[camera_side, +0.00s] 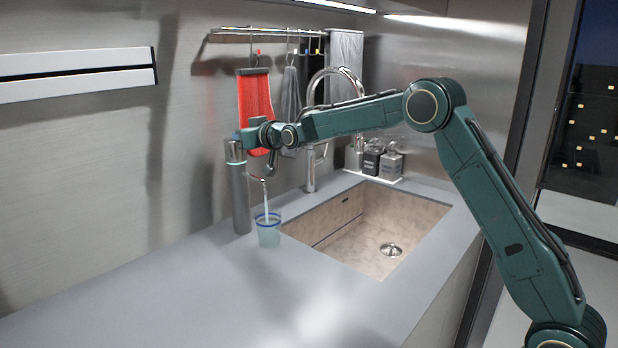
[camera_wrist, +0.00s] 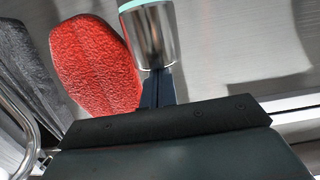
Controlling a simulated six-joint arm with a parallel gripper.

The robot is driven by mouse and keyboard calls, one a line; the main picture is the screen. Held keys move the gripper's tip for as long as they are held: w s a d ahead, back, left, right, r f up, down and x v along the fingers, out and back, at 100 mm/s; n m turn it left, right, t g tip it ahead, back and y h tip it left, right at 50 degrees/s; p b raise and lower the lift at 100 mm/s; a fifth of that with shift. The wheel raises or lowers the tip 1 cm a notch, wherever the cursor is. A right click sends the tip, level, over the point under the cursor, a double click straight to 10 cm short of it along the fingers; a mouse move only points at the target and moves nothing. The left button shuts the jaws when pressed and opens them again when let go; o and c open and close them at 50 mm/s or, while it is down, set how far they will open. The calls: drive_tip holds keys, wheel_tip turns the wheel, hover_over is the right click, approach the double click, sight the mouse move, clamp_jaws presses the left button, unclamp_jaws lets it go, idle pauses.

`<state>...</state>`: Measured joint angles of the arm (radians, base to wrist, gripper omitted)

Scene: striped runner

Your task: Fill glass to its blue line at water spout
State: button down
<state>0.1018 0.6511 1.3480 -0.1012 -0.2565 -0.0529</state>
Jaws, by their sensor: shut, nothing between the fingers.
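The clear glass (camera_side: 268,238) stands upright on the grey counter beside the sink. Its blue line (camera_side: 268,218) is a band near the rim. A thin water stream (camera_side: 265,192) falls from the spout (camera_side: 255,178) into the glass. The glass looks pale blue with water, but its exact level against the line is too small to tell. The spout comes off a dark upright dispenser (camera_side: 240,205) with a silver top. My gripper (camera_side: 240,138) is shut and empty at the dispenser's top. In the wrist view, my dark fingers (camera_wrist: 158,88) point at the silver top (camera_wrist: 150,35); contact is unclear.
The sink (camera_side: 375,235) opens right of the glass, with a tall curved faucet (camera_side: 310,150) behind. Red (camera_side: 255,100) and grey cloths hang from a wall rail. Bottles (camera_side: 390,163) stand on a tray at the back. The counter's front left is clear.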

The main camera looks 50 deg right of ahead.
drive_tip(key=shift+d+f, duration=0.1)
drive_tip(key=shift+f, duration=0.6)
drive_tip(key=s+r, duration=0.7)
drive_tip(key=s, duration=0.3)
idle(0.7)
